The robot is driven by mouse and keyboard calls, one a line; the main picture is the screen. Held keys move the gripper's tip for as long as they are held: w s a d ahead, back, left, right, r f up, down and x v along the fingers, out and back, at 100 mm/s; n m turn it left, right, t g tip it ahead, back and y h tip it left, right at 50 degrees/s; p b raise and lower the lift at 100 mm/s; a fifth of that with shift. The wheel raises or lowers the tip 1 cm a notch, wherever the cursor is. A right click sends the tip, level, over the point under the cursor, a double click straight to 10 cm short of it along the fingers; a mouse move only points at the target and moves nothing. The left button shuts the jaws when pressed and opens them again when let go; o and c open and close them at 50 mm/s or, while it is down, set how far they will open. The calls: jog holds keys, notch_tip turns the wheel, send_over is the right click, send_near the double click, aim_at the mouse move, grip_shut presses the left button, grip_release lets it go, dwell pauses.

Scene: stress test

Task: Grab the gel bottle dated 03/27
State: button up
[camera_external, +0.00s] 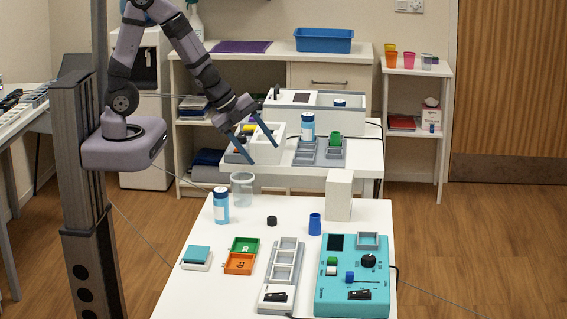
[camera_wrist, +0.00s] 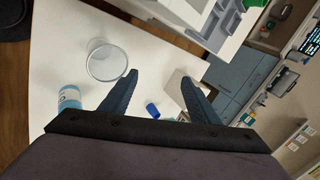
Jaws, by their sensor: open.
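A similar blue bottle (camera_external: 307,127) stands in a grey rack on the far table. I cannot read a date on either. My gripper (camera_external: 265,155) is open and empty, in the air above the gap between the tables, apart from both bottles. In the wrist view the open fingers (camera_wrist: 160,77) have nothing between them; a blue bottle with a pale label (camera_wrist: 69,98) shows left of them, partly cut off by the gripper body.
A clear beaker (camera_external: 242,189) stands behind the near bottle. A white block (camera_external: 339,195), a blue cup (camera_external: 315,224), a black cap (camera_external: 271,221), green and orange trays (camera_external: 240,264), a grey strip device (camera_external: 281,275) and a teal panel (camera_external: 353,300) occupy the near table. Its front left is clear.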

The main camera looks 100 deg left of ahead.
jog(key=d+m+h, duration=0.3)
jog(key=m, duration=0.2)
jog(key=n+t+h+b, duration=0.1)
jog(key=n+h+b, duration=0.4)
jog(key=h, duration=0.7)
send_near(218, 200)
jog(key=shift+w+f, duration=0.25)
jog(key=shift+f, duration=0.9)
jog(key=n+t, duration=0.1)
jog(key=n, duration=0.1)
jog(key=s+f+n+t+b, duration=0.1)
jog(key=shift+s+a+f+t+h, duration=0.1)
jog(key=shift+a+f+t+h, duration=0.05)
jog(key=shift+a+t+h, duration=0.15)
jog(key=shift+w+b+x, duration=0.25)
jog(key=shift+b+x, duration=0.05)
jog(key=shift+x, duration=3.4)
jog(key=shift+a, duration=0.2)
jog(key=c, duration=1.2)
